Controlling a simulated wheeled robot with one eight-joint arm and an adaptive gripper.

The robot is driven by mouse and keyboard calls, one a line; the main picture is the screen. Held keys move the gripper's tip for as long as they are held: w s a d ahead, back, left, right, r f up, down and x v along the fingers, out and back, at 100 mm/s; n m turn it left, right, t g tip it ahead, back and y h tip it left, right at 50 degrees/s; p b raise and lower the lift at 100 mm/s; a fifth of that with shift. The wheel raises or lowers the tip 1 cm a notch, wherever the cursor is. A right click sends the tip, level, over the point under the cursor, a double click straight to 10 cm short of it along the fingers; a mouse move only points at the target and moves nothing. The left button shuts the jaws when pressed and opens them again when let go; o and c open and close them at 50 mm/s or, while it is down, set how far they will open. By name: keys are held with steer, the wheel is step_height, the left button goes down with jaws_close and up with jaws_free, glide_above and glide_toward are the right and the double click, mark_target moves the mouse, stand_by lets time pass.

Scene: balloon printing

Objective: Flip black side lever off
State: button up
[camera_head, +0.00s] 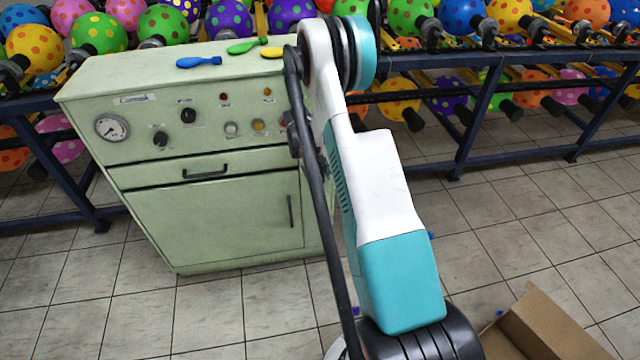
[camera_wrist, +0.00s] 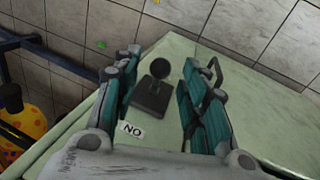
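The black side lever (camera_wrist: 157,72) shows in the wrist view, with a round knob on a short stem. Its dark base (camera_wrist: 152,98) is fixed to the pale green side panel of the cabinet. My gripper (camera_wrist: 158,78) is open, with one teal finger on each side of the lever and a gap to each. In the head view my arm hides the cabinet's right side, so the lever and gripper do not show there. The cabinet (camera_head: 225,235) stands at the left.
Deflated balloons in blue (camera_head: 199,61), green (camera_head: 247,46) and yellow (camera_head: 272,52) lie on the cabinet top. A dark blue rack (camera_head: 483,110) with dotted balloons runs behind. An open cardboard box (camera_head: 550,325) is on the floor at lower right. Tiled floor is clear in front of the cabinet.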

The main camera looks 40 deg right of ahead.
mark_target(320, 178)
steer(key=shift+b+x, duration=0.4)
steer(key=shift+x, duration=1.2)
